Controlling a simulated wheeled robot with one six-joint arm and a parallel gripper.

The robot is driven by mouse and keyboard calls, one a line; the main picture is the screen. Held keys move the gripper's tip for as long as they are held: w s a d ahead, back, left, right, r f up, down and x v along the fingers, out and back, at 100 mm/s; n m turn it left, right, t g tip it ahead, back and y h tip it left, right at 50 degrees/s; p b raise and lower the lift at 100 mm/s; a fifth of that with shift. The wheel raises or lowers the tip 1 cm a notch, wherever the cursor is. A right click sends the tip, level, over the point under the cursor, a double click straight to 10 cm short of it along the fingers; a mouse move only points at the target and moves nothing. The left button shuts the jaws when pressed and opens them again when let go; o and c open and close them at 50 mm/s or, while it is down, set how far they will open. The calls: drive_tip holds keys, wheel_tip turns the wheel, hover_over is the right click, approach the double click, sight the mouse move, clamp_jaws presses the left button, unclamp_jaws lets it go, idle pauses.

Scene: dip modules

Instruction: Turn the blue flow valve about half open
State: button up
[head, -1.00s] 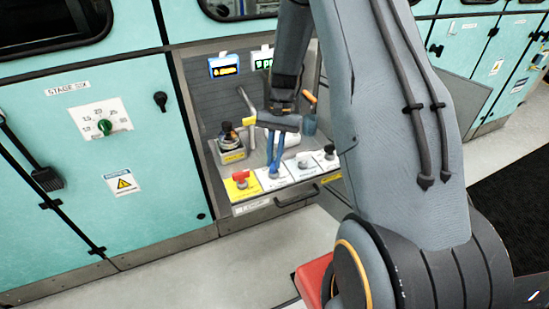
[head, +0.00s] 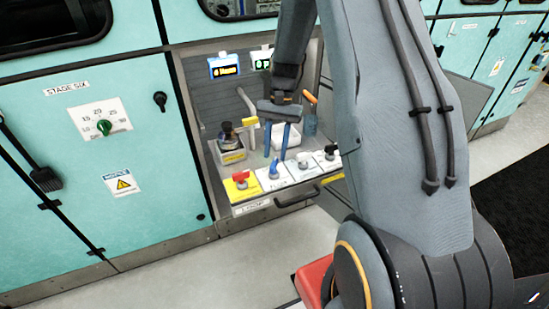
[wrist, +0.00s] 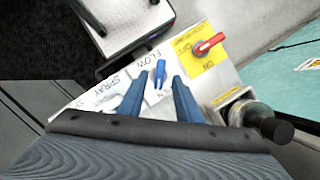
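The blue flow valve (head: 274,170) is a small lever handle on a white plate marked FLOW, on the front ledge of the bench recess. It also shows in the wrist view (wrist: 160,70), where its lever runs nearly straight up the picture with a slight lean. My gripper (head: 275,157) is open, its two blue fingers spread above the valve. In the wrist view my gripper (wrist: 162,78) has one fingertip on each side of the lever, with gaps between. Nothing is held. The valve's scale marks are too small to read.
A red valve (head: 241,180) on a yellow plate sits just left of the blue one. A white valve (head: 303,160) and a black knob (head: 330,153) are to its right. A dark-capped bottle (head: 229,142) stands behind at left. A handle (head: 297,197) projects in front.

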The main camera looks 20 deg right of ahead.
drive_tip(key=v, duration=0.5)
drive_tip(key=shift+b, duration=0.35)
drive_tip(key=s+a+r+n+t+h, duration=0.1)
drive_tip(key=s+a+r+n, duration=0.1)
drive_tip(key=s, duration=0.4)
drive_tip(key=s+a+r+n+t+h, duration=0.1)
drive_tip(key=s+a+n, duration=0.2)
drive_tip(key=s, duration=0.4)
drive_tip(key=s+a+r+n+t, duration=0.1)
drive_tip(key=s+a+r+n, duration=0.1)
drive_tip(key=s, duration=0.5)
drive_tip(key=shift+a+r+n+t+h, duration=0.4)
drive_tip(key=shift+a+n, duration=0.1)
drive_tip(key=shift+a, duration=0.55)
drive_tip(key=shift+d, duration=0.1)
